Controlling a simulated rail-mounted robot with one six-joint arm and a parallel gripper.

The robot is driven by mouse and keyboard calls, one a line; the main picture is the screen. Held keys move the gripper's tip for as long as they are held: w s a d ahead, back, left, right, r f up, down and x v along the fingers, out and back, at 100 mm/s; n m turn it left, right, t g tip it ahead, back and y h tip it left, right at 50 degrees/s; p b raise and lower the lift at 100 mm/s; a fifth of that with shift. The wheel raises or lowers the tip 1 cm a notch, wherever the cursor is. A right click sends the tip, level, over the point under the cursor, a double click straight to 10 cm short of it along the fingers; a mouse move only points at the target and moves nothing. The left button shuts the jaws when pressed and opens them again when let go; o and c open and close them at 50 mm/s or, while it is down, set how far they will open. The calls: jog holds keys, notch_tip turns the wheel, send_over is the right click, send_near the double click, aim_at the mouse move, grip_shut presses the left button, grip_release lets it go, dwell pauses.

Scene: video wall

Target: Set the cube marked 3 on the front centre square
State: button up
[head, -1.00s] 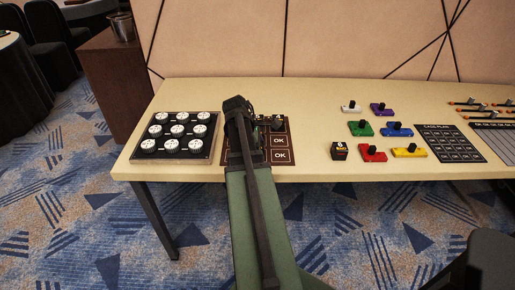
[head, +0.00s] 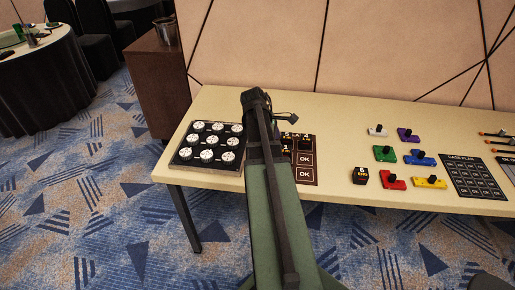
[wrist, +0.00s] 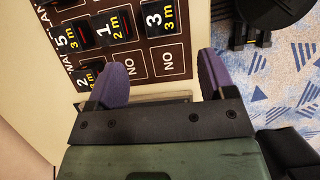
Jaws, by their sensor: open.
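The cube marked 3 (wrist: 158,18) is black with a white 3 and a yellow 3m. In the wrist view it sits on the dark brown mat (wrist: 187,67), at its near edge, in line with the cubes marked 5 (wrist: 68,38) and 1 (wrist: 105,28). This looks like the front centre square. My gripper (wrist: 162,60) is open and empty, its purple fingers apart and clear of the cube. In the head view my arm hides much of the mat (head: 314,150), and cube 3 cannot be made out there.
On the table (head: 335,155), a tray of round white-topped knobs (head: 208,145) lies left of the mat.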

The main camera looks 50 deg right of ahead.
jog(key=w+a+m+t+y, duration=0.1)
jog(key=w+a+m, duration=0.1)
jog(key=a, duration=1.8)
jog(key=w+a+f+m+t+y, duration=0.1)
jog(key=a+m, duration=0.4)
jog(key=a, duration=1.5)
jog(key=shift+w+f+t+y, duration=0.2)
jog(key=shift+w+t+y, duration=0.1)
jog(key=shift+w+t, duration=0.5)
